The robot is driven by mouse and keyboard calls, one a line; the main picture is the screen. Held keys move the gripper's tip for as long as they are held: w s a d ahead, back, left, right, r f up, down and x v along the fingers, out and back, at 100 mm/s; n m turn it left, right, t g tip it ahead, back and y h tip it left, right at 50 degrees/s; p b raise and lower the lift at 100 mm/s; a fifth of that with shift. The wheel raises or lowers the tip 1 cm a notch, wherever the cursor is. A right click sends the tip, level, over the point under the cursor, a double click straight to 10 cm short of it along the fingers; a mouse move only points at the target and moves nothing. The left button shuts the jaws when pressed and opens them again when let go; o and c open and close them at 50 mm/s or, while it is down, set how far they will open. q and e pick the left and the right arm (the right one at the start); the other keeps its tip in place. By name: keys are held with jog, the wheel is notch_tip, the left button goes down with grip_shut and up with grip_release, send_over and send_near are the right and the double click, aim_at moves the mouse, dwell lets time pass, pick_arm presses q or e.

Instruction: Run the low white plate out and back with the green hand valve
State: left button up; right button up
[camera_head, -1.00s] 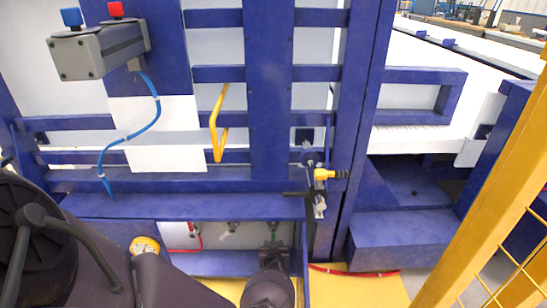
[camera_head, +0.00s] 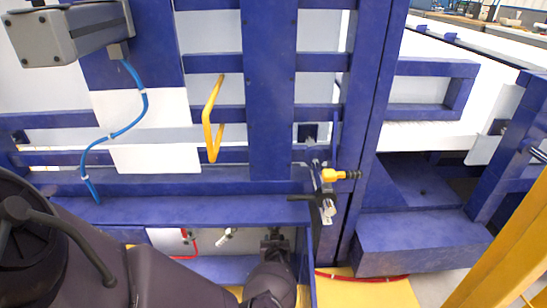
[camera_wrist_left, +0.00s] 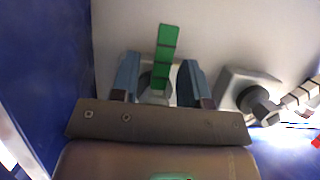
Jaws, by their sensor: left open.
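The green hand valve (camera_wrist_left: 167,50) shows in the left wrist view as an upright green handle on a pale panel. My left gripper (camera_wrist_left: 158,78) is open, with one blue-grey finger on each side of the valve's lower part; I cannot tell whether they touch it. In the head view my left gripper (camera_head: 275,240) is under the blue beam and hides the green handle. A white plate (camera_head: 155,130) stands above the beam, still; I cannot tell whether it is the low plate. My right gripper is out of view.
A valve with a white handle (camera_head: 228,236) and one with a red handle (camera_head: 187,236) sit left of my gripper. The blue beam (camera_head: 190,209) runs just above. A yellow-and-black fitting (camera_head: 333,176) sticks out at right, and a yellow post (camera_head: 505,255) stands farther right.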

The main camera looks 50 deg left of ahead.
pick_arm(q)
jog(key=shift+w+a+f, duration=0.1)
jog(key=shift+w+a, duration=0.05)
jog(key=shift+a, duration=0.05)
grip_shut()
dwell(0.3)
